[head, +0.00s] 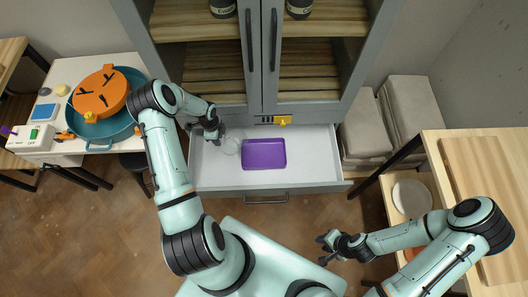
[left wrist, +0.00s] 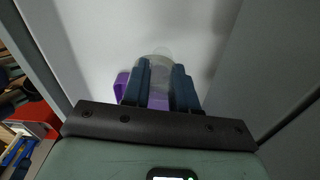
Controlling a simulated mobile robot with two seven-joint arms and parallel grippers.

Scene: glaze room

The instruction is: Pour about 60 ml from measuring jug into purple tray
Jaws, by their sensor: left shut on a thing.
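The purple tray (head: 264,154) lies in the open drawer below the cabinet, and it looks empty. The clear measuring jug (head: 231,147) is just left of the tray in the head view. My left gripper (head: 214,134) is shut on the jug. In the left wrist view the pale, see-through jug (left wrist: 158,66) shows between and beyond the fingers, with the purple tray (left wrist: 121,88) partly hidden behind them. I cannot tell the jug's tilt or its liquid level. My right gripper (head: 324,250) is open and empty, over the floor at lower right.
The white drawer (head: 315,165) has free room right of the tray. The grey cabinet (head: 262,107) with glass doors stands behind it. A table with a teal pan (head: 88,128) and an orange lid is at left. A wooden table (head: 490,160) and a white plate (head: 410,198) are at right.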

